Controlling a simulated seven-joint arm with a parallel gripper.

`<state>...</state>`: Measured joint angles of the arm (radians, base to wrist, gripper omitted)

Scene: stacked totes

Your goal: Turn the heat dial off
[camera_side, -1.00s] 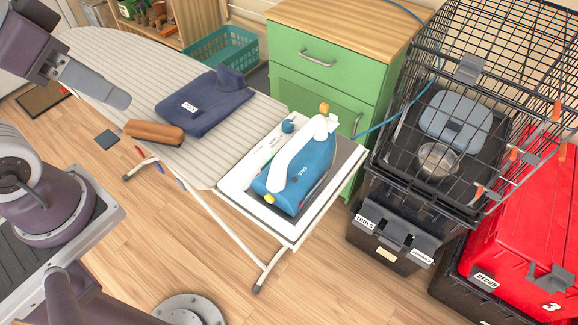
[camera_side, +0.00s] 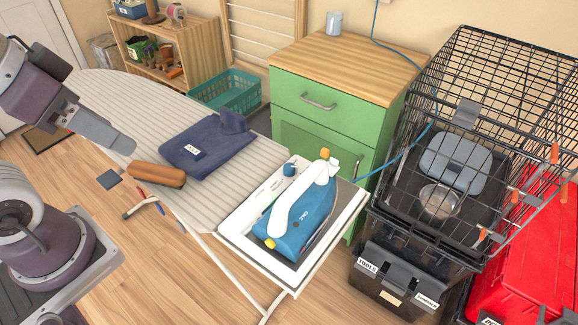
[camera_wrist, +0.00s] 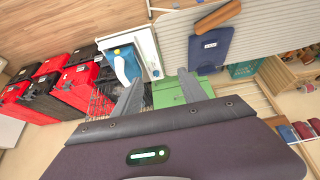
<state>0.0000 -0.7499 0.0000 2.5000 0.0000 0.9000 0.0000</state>
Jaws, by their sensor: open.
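A blue and white iron (camera_side: 296,219) rests on the white stand (camera_side: 232,229) at the end of the ironing board, and also shows in the wrist view (camera_wrist: 124,62). An orange knob (camera_side: 325,153) tops its handle, and a yellow tip is at its lower end. A blue knob (camera_side: 289,169) sits on a white part beside the iron. I cannot tell which knob is the heat dial, nor its setting. My gripper (camera_wrist: 162,74) is open and empty. In the side view it is at the far left, over the board's left end and well away from the iron.
A folded navy garment (camera_side: 213,148) and brown roll (camera_side: 157,175) lie on the ironing board (camera_side: 130,110). A green cabinet (camera_side: 318,123) stands behind the iron. A black wire cage (camera_side: 490,90) on a tote is to the right. A blue cord runs behind the iron.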

